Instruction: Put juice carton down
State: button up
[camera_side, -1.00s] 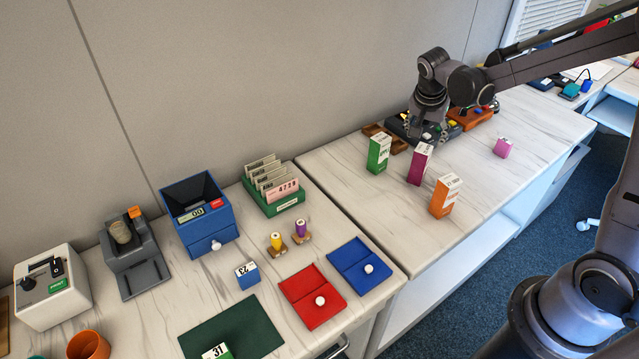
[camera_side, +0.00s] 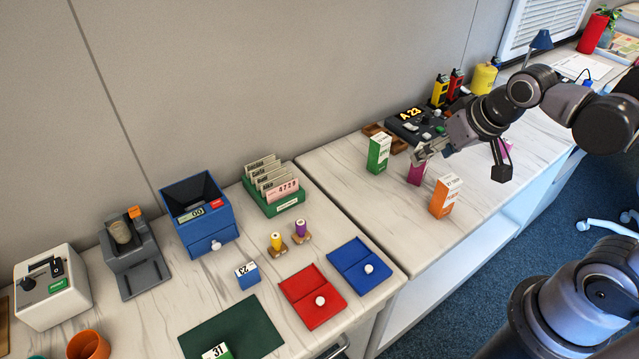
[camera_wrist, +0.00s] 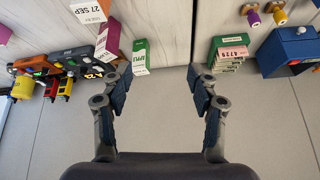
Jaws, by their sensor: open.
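Three juice cartons stand upright on the right-hand counter: a green one (camera_side: 379,156), a magenta one (camera_side: 415,175) and an orange one (camera_side: 444,198). In the side view my gripper (camera_side: 424,152) is tipped over, pointing left, and covers the top of the magenta carton. I cannot tell whether it touches it. In the wrist view my gripper (camera_wrist: 160,88) is open with nothing between its fingers. That view also shows the green carton (camera_wrist: 140,58), the magenta carton (camera_wrist: 109,38) and the orange carton (camera_wrist: 90,10) beyond the fingers, towards the upper left.
A dark console (camera_side: 405,122) with a lit display sits behind the cartons against the wall, near a brown tray (camera_side: 372,130). A small pink box is mostly hidden behind my arm. The left counter holds a blue bin (camera_side: 206,232) and a green card holder (camera_side: 284,205). The right counter's front left is clear.

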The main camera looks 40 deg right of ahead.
jog(key=shift+s+a+f+n+t+y, duration=0.15)
jog(key=shift+s+a+n+t+y, duration=0.1)
jog(key=shift+s+a+n, duration=0.4)
jog(key=shift+s+a+f+n+t+y, duration=0.15)
jog(key=shift+s+a+n+t, duration=0.1)
jog(key=shift+s+a+n, duration=0.35)
jog(key=shift+o, duration=0.3)
jog(key=shift+d, duration=0.15)
jog(key=shift+o, duration=1.1)
